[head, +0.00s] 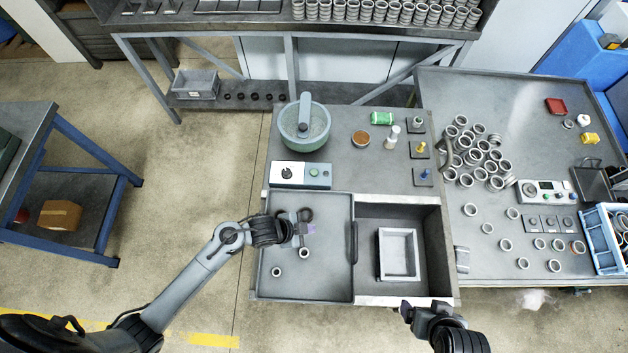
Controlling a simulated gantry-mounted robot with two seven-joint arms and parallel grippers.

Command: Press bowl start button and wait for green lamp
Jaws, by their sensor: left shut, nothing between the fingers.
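The green bowl (291,137) stands at the back left of the middle bench, with a grey arm or pestle leaning in it. In front of it is a control box (300,184) with a white face and black knob on the left. Its green right part carries a bright green round spot (313,172); whether this is a button or a lamp, and whether it is lit, I cannot tell. My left gripper (308,229) is shut and empty over the left tray, in front of the box and apart from it. My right gripper (405,306) is at the bottom edge; its fingers are unclear.
The left tray (330,285) holds a few small rings. An open drawer to its right holds a light grey tray (398,277). A brown-filled dish (361,139), a green box (382,118) and a white bottle (392,138) stand behind. Many metal rings cover the right table (440,90).

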